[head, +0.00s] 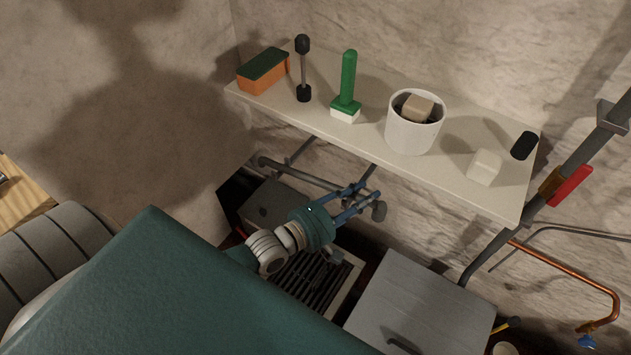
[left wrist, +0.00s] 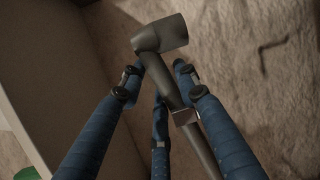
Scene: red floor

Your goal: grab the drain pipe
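A grey pipe (head: 310,178), which looks like the drain pipe, runs along the wall under the white shelf. It ends in a wider elbow (head: 379,211) near my left gripper (head: 367,191). The left gripper's blue fingers are spread at the pipe's end. In the left wrist view, the dark grey pipe (left wrist: 166,80) and its elbow (left wrist: 165,35) show between and just beyond the fingertips (left wrist: 160,82). The fingers look open, with no clear grip; whether any fingertip touches the pipe cannot be told. My right gripper is not in view.
The shelf (head: 300,108) above holds a sponge (head: 263,70), a green-handled brush (head: 347,85), a white pot (head: 408,135) and a white block (head: 485,167). Below are a drain grate (head: 315,285) and a grey box (head: 420,305). A thick pipe with a red handle (head: 570,187) stands right.

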